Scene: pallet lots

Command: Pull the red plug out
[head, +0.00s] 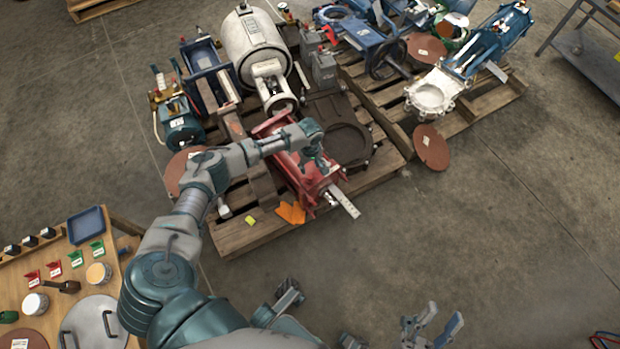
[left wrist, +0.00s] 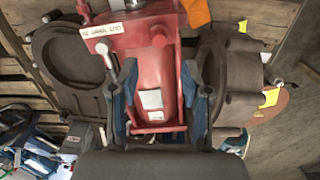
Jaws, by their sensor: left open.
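My left gripper (head: 318,152) is over the red machine body (head: 305,178) on the near pallet. In the left wrist view the open fingers of my left gripper (left wrist: 160,80) stand either side of the red body (left wrist: 162,60), with nothing clearly held between them. A small red piece (left wrist: 84,11) sticks out at the upper left of that view, beside a labelled red plate; I cannot tell whether it is the red plug. My right gripper (head: 432,326) is low at the bottom of the head view, open and empty, away from the pallet.
The wooden pallet (head: 238,238) also carries a brown casting (head: 345,142), a white motor (head: 255,45) and an orange piece (head: 291,212). A second loaded pallet (head: 490,102) is at the upper right. A bench (head: 60,265) with small parts is at the left. Bare floor lies at the right.

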